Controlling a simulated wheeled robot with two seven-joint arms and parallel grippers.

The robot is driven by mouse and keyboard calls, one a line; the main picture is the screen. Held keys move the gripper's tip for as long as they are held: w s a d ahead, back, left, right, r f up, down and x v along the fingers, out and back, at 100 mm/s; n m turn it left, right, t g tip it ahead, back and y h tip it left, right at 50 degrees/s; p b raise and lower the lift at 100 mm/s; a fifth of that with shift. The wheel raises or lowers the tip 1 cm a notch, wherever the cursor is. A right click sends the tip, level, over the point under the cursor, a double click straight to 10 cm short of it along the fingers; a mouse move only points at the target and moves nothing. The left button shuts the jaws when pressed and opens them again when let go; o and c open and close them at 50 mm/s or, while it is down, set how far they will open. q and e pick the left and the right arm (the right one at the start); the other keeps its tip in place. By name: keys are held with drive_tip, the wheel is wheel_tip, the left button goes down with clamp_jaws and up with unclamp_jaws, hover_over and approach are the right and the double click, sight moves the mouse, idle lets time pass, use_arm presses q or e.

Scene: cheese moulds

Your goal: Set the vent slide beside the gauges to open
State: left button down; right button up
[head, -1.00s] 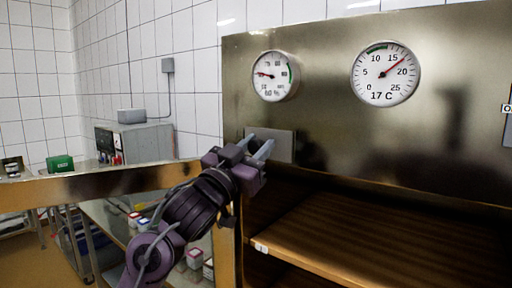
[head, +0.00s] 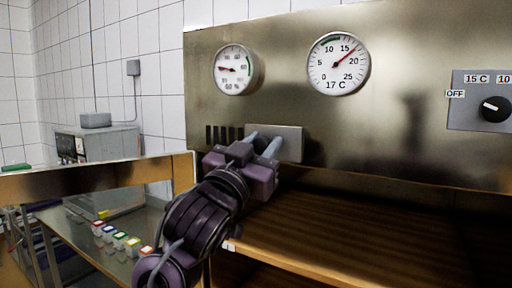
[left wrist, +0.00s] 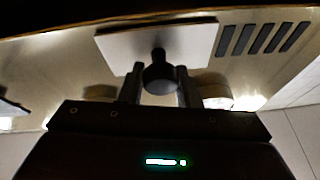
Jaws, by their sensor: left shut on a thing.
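The vent slide is a flat grey plate (head: 290,143) on the metal panel, below and between the two gauges. Several dark vent slots (head: 223,134) lie uncovered just left of the plate in the head view. In the left wrist view the plate (left wrist: 120,46) carries a dark round knob (left wrist: 160,76), and the slots (left wrist: 262,38) show to its right. My left gripper (head: 262,144) is at the plate, its fingers (left wrist: 160,88) shut on the knob from both sides. My right gripper is not in view.
The humidity gauge (head: 234,70) and the temperature gauge (head: 338,64) are above. A dial knob (head: 495,109) sits on a plate at the right. A wooden shelf (head: 340,235) lies below the panel. Small coloured-lid containers (head: 120,241) stand on a table at lower left.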

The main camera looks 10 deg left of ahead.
use_arm(q)
drive_tip(key=c, duration=1.4)
unclamp_jaws()
drive_tip(key=shift+d+f, duration=0.1)
drive_tip(key=shift+o, duration=1.2)
drive_tip(key=shift+s+d, duration=0.1)
drive_tip(key=shift+d, duration=0.05)
drive_tip(key=shift+o, duration=0.5)
drive_tip(key=shift+d, duration=0.1)
drive_tip(key=shift+a, duration=0.2)
drive_tip(key=shift+s+a+f+b, duration=0.15)
drive_tip(key=shift+s+f+b, duration=0.1)
drive_tip(key=shift+s+b, duration=0.1)
drive_tip(key=b+v, duration=0.2)
drive_tip(key=v, duration=0.4)
drive_tip(key=shift+s, duration=0.45)
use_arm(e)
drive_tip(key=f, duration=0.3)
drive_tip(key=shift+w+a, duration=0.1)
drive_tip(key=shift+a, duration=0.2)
